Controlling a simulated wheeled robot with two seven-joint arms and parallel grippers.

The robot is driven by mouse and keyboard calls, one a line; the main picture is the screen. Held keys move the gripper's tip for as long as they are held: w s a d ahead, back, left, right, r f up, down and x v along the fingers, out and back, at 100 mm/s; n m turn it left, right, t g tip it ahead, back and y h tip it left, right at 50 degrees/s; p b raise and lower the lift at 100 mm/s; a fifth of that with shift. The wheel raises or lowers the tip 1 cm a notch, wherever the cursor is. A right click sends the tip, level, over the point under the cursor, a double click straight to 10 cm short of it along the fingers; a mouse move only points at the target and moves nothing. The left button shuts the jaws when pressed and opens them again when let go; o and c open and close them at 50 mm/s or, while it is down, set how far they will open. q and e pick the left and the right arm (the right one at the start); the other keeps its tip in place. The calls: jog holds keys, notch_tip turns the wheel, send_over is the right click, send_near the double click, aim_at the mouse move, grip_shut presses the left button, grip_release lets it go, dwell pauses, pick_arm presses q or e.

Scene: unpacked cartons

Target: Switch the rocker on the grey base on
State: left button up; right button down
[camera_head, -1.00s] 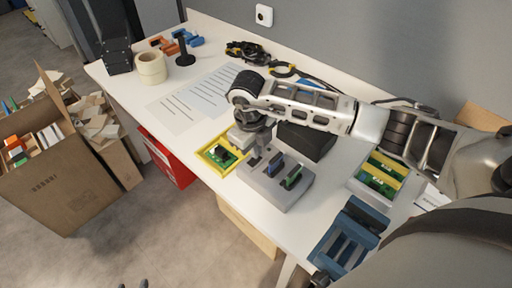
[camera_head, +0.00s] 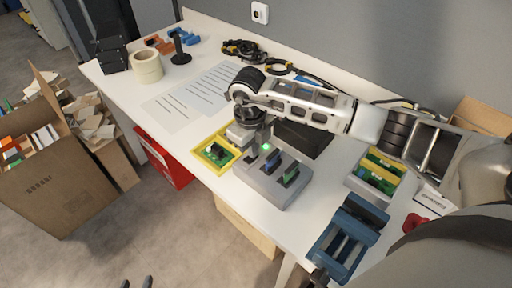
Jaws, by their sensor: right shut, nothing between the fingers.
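A black box (camera_head: 304,138) stands behind the grey base. Papers (camera_head: 193,98), tape rolls (camera_head: 146,66) and a black stand (camera_head: 180,48) are at the back left.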

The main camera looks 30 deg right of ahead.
aim_at(246, 161)
jog(key=shift+s+a+f, duration=0.1)
jog(key=shift+f, duration=0.1)
jog(key=shift+s+a+r, duration=0.1)
jog(key=shift+s+a, duration=0.2)
jog(key=shift+a, duration=0.4)
notch_tip(246, 161, up, 16)
jog(key=b, duration=0.1)
jog(key=shift+a, duration=0.35)
jog(key=shift+s, duration=0.1)
